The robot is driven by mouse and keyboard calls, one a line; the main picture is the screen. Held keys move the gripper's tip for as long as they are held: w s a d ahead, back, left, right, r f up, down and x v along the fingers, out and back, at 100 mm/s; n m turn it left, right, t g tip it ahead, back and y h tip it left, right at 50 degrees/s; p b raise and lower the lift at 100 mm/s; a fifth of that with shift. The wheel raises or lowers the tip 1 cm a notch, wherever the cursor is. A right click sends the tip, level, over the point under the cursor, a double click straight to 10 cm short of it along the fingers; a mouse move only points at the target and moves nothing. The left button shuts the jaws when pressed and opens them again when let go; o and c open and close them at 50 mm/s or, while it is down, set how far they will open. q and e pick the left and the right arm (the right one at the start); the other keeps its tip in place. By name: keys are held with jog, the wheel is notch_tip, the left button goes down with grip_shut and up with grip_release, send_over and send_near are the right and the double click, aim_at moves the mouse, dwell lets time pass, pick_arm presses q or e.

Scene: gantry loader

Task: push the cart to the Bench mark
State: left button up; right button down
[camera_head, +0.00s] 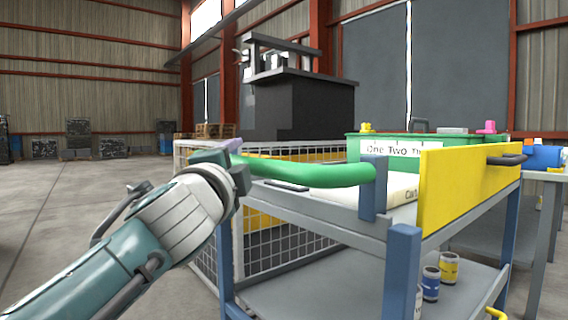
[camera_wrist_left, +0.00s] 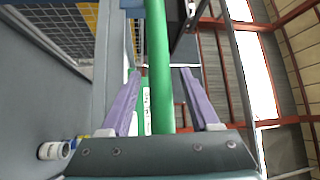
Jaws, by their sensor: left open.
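The cart (camera_head: 403,270) stands close in front of me, with blue posts, grey shelves and a yellow side panel (camera_head: 465,185). Its green handle (camera_head: 310,173) curves along the near end. My left gripper (camera_head: 232,147) is at the handle's left end. In the left wrist view, the handle (camera_wrist_left: 159,45) runs between the two purple fingers of the open left gripper (camera_wrist_left: 160,72), with gaps on both sides. The left gripper's body hides part of the handle's end. My right gripper is not in view. I cannot make out a Bench mark.
A green crate (camera_head: 355,145) with a white label is on or behind the cart's top. Several small cans (camera_head: 449,268) stand on its lower shelf. A mesh fence (camera_head: 200,215) and dark machine (camera_head: 300,110) lie beyond. A grey table (camera_head: 548,176) is at right. Floor at left (camera_head: 60,215) is clear.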

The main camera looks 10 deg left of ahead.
pick_arm(q)
jog(key=shift+s+d+p, duration=0.1)
jog(key=shift+s+p, duration=0.25)
jog(key=shift+s, duration=0.2)
jog(key=s+f+p, duration=0.1)
jog(key=s, duration=0.7)
jog(key=shift+s+d+f+p, duration=0.2)
jog(key=shift+s+d+p, duration=0.15)
